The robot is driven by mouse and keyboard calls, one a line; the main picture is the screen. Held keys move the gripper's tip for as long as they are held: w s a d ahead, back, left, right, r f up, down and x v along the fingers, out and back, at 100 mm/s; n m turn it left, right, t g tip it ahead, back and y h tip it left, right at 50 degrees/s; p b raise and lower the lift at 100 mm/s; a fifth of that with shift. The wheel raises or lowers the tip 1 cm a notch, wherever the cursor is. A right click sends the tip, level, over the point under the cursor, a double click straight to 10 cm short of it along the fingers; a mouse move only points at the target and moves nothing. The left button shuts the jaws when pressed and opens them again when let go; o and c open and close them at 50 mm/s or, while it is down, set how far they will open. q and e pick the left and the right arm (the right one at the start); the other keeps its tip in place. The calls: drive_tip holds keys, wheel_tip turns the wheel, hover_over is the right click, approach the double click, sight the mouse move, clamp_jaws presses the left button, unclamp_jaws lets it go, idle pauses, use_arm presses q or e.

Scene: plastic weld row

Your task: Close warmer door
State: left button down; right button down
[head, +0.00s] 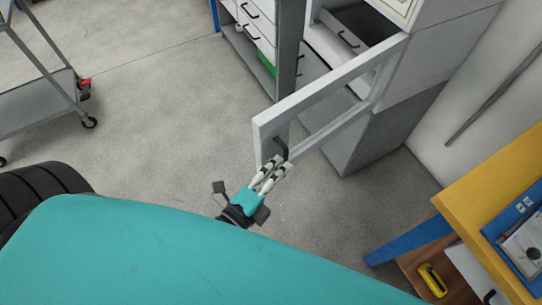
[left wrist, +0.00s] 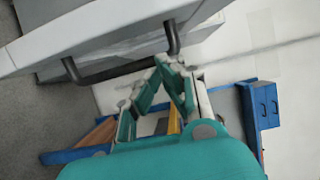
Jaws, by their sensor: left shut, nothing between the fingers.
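The warmer door (head: 328,84), a pale frame around a window, stands swung open from the warmer (head: 435,62) at the upper right. Its dark bar handle (head: 281,147) is near the free edge. My left gripper (head: 283,162) is shut and empty, its fingertips right by the handle; whether they touch it I cannot tell. In the left wrist view the door (left wrist: 110,22) crosses the upper left, and the handle (left wrist: 120,70) runs beside the closed fingertips (left wrist: 168,64). My right gripper is not in view.
A grey cart (head: 40,100) is at the far left. A drawer cabinet (head: 262,45) stands behind the door. The floor at left centre is clear.

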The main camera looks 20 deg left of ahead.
use_arm(q)
drive_tip(key=shift+w+a, duration=0.3)
drive_tip(key=shift+a, duration=0.3)
drive_tip(key=shift+w+a, duration=0.25)
drive_tip(key=shift+a, duration=0.3)
drive_tip(key=shift+a, duration=0.15)
